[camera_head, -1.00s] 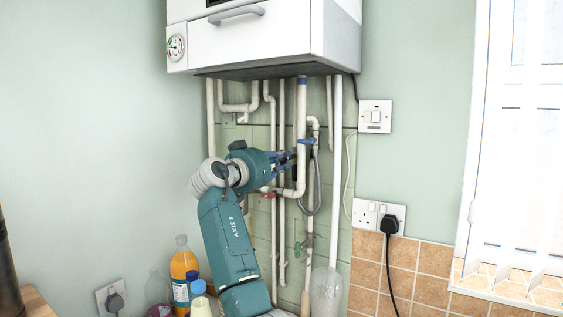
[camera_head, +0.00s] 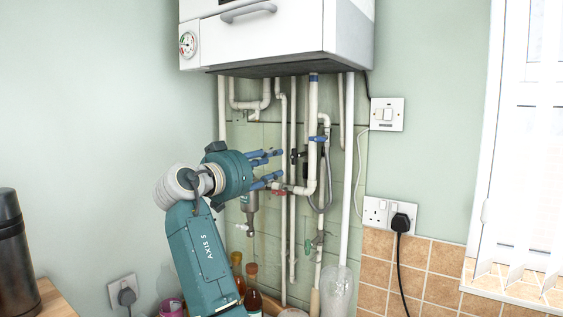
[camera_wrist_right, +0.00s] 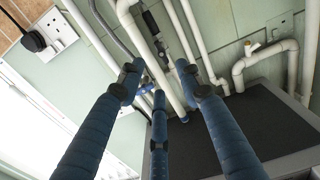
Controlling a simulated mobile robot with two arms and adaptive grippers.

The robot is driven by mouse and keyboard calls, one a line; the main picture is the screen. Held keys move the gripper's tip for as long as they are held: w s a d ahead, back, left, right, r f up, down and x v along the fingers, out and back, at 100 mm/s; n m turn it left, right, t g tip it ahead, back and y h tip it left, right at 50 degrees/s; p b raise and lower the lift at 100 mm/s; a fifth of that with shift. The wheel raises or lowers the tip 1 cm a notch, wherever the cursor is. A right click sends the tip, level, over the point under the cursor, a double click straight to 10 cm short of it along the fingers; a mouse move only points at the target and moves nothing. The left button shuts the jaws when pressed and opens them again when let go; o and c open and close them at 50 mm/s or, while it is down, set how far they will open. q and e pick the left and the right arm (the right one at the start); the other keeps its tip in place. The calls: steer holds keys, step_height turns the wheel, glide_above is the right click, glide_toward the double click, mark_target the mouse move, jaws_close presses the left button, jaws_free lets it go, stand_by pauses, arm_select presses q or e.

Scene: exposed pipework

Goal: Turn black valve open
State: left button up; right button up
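The black valve (camera_head: 304,156) shows in the head view as a small dark fitting among the white pipes under the boiler. In the wrist view a black fitting (camera_wrist_right: 151,23) sits on a pipe beyond the fingers, at the upper middle. How its handle is turned is too small to tell. My right gripper (camera_head: 281,164) is just left of the black valve in the head view, its blue fingers spread and pointing right. The wrist view also shows these fingers (camera_wrist_right: 160,78) apart, with nothing held between them. My left gripper is not in view.
The white boiler (camera_head: 270,38) hangs above the pipes. A blue-handled valve (camera_head: 318,138), a red valve (camera_head: 279,192) and a green valve (camera_head: 308,247) are close by. Bottles (camera_head: 252,287) stand below my right arm. A dark flask (camera_head: 10,250) is at far left.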

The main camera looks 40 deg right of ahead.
steer(key=shift+v, duration=0.85)
